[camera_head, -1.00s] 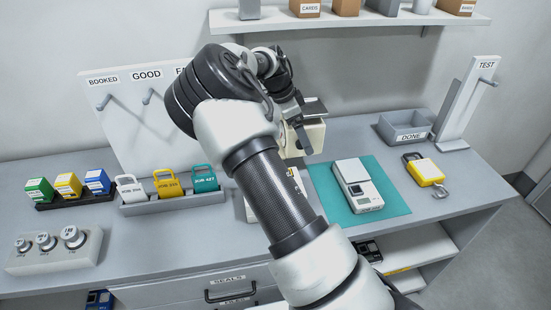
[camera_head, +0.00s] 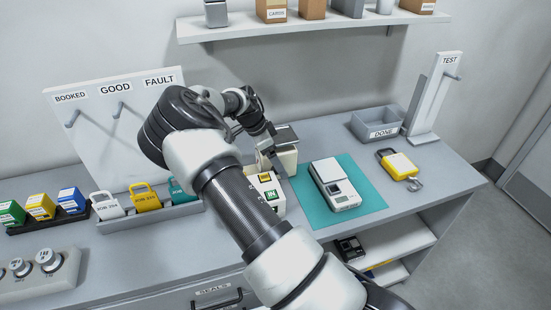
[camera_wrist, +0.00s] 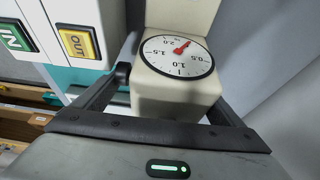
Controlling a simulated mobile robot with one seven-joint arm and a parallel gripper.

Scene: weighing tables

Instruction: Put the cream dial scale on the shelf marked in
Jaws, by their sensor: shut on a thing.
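The cream dial scale (camera_wrist: 180,95) fills the upper middle of the wrist view, with its round white dial and red needle. My gripper (camera_wrist: 168,98) has a finger on each side of its body and is shut on it. In the head view the scale (camera_head: 289,161) shows partly behind my gripper (camera_head: 272,156), with a grey pan on top. I cannot tell whether its base touches the bench. Which shelf bears an IN mark is not clear.
A white digital scale (camera_head: 335,185) lies on a teal mat (camera_head: 368,187). A yellow padlock (camera_head: 399,166) and the DONE tray (camera_head: 383,132) are to the right. Open shelves (camera_head: 395,244) under the bench hold a black device (camera_head: 349,248). Colored boxes and padlocks line the left.

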